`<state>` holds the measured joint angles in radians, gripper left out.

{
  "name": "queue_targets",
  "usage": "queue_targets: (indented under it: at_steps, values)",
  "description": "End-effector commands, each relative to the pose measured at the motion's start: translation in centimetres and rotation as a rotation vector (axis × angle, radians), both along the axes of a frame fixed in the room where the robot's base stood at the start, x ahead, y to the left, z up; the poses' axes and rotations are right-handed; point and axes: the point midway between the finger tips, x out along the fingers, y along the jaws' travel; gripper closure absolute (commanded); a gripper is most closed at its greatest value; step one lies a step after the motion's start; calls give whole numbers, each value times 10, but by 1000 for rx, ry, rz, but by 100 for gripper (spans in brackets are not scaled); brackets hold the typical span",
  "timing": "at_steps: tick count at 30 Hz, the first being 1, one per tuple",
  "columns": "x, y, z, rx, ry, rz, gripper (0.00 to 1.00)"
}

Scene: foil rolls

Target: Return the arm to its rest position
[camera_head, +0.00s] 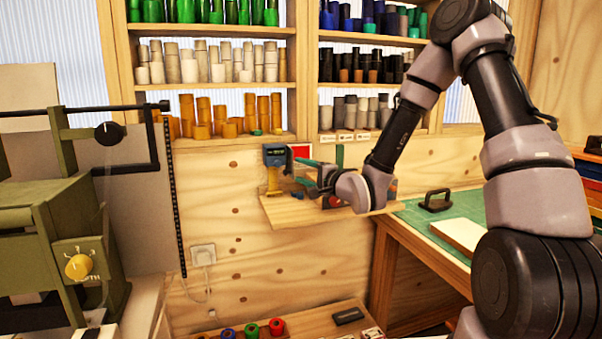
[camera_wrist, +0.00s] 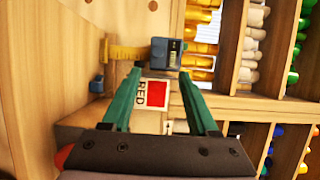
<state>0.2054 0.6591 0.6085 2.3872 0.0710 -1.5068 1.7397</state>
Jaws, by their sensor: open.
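My gripper (camera_wrist: 158,98) has two green fingers, spread apart with nothing between them in the wrist view. In the head view my gripper (camera_head: 300,171) is at the end of my outstretched arm, over a small wooden wall shelf (camera_head: 290,213). A blue gauge with a yellow stem (camera_head: 273,160) stands on the shelf to the left of my gripper. The gauge also shows in the wrist view (camera_wrist: 166,52), beyond the fingertips. A red and white card marked RED (camera_wrist: 155,94) shows between and beyond the fingers.
Shelves of foil rolls (camera_head: 215,65) line the back wall. A workbench with a green mat (camera_head: 463,215) is at the right. Several coloured rolls (camera_head: 252,330) lie on a low board below.

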Motion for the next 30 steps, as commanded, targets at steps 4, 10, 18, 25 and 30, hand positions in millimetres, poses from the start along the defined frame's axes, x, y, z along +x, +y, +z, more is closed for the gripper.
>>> queue_targets:
  at_steps: [4,10,18,25,30]
  values:
    - [3,-8,5,-82,-4,-18,40]
    - [7,-52,25,-421,9,-99,40]
    - [-27,-136,74,-860,101,-196,40]
    - [-101,-196,119,-1088,230,-195,40]
    - [-175,-220,144,-1159,320,-121,40]
